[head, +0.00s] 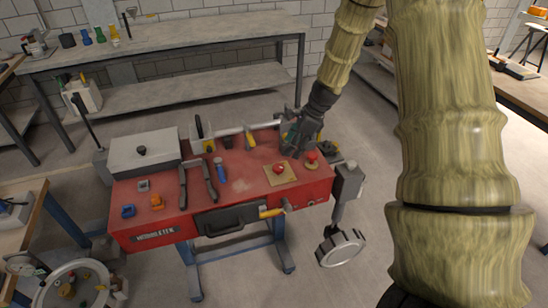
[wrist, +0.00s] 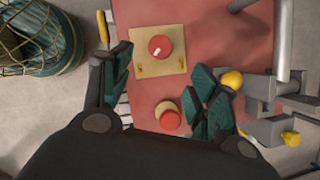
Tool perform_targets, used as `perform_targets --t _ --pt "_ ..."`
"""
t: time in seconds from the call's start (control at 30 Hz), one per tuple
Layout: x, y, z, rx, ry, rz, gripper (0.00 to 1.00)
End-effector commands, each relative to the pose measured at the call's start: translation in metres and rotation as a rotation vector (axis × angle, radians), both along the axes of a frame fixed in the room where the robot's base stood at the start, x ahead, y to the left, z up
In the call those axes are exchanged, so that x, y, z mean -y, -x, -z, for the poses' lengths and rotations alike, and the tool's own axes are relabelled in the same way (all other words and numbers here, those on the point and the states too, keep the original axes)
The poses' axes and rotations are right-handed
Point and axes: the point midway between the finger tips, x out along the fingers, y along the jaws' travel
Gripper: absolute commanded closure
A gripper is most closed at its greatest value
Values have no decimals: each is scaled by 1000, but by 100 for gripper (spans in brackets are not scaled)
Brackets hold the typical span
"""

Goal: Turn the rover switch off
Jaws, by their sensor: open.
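A red round knob with a white mark sits on a square tan plate on the red bench top; in the wrist view the knob (wrist: 160,48) and its plate (wrist: 180,68) lie ahead, between my finger tips. The head view shows the same knob (head: 279,169) near the bench's front right. It looks like a rotary switch; I cannot read its labels. My gripper (wrist: 162,76) is open and empty, with green-padded fingers spread apart. In the head view my gripper (head: 292,138) is above the bench's back right, behind the knob and apart from it.
A red mushroom-like button (head: 311,158) stands right of the plate; it also shows in the wrist view (wrist: 170,119). Grey fittings with a yellow ball (wrist: 232,80) are close by my right finger. A blue-handled tool (head: 220,170) and dark bars (head: 183,187) lie left.

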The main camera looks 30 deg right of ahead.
Motion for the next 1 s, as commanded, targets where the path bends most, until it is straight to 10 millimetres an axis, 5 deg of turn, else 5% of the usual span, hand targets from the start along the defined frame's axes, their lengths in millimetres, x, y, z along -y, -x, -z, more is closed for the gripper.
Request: perform_targets --t 1.0 --pt "-31 -22 93 0 -1 1 40"
